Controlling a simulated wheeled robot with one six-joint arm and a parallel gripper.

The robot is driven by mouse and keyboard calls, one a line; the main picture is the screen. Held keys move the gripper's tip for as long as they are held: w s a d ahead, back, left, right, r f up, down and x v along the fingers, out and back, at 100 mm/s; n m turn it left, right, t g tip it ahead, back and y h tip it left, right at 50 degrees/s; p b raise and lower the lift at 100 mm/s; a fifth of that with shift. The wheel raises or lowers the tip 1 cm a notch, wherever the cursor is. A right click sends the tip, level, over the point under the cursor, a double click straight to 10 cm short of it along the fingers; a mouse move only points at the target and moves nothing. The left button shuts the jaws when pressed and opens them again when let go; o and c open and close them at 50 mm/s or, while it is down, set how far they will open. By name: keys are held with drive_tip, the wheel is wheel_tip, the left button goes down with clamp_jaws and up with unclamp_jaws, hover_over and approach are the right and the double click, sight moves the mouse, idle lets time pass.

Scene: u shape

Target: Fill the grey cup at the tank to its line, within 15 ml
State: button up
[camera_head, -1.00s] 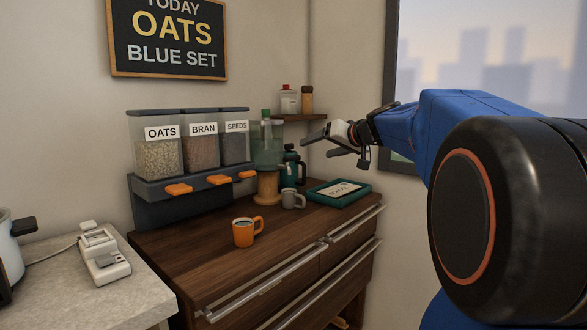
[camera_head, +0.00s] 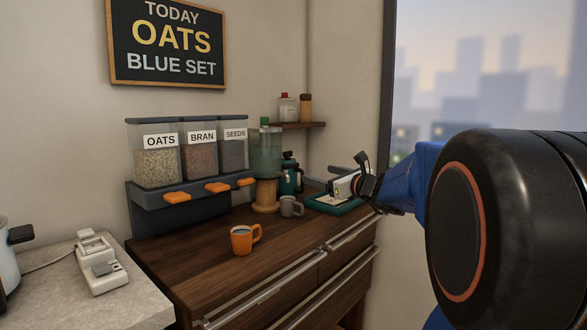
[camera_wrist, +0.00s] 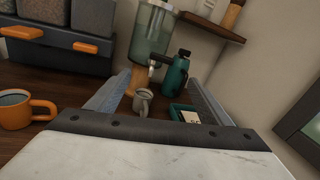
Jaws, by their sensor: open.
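The grey cup (camera_head: 291,206) stands upright on the wooden counter, right by the tank's wooden stand; it also shows in the wrist view (camera_wrist: 143,102), between my fingers but farther off. The tank (camera_head: 266,155) is a greenish clear vessel on a wooden stand, and in the wrist view (camera_wrist: 152,35) its tap sits above and close to the cup. I cannot tell if the cup is exactly under the tap. The cup's line and its water level are too small to make out. My gripper (camera_wrist: 155,95) is open and empty, over the teal tray side in the head view.
An orange mug (camera_head: 241,239) with liquid stands at the counter's front. A teal flask (camera_head: 290,176) stands behind the cup, and a teal tray (camera_head: 320,205) with a card lies to the right. Dispensers (camera_head: 192,172) line the left wall. A small shelf (camera_head: 300,125) hangs above.

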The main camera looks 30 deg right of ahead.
drive_tip(key=m, duration=0.2)
approach(293, 166)
drive_tip(key=w, duration=0.3)
drive_tip(key=w+a, duration=0.1)
drive_tip(key=w, duration=0.5)
drive_tip(key=shift+a, duration=0.15)
drive_tip(key=c, duration=1)
drive_tip(key=shift+w+d+n+y, duration=0.15)
drive_tip(key=shift+d+n+y, duration=0.1)
drive_tip(key=shift+n+y, duration=0.45)
drive_tip(key=shift+c, duration=0.2)
drive_tip(key=shift+w+n+g+y, duration=0.2)
drive_tip(key=shift+n+g+y, duration=0.3)
drive_tip(key=shift+n+y, duration=0.75)
drive_tip(key=shift+m+y, duration=0.35)
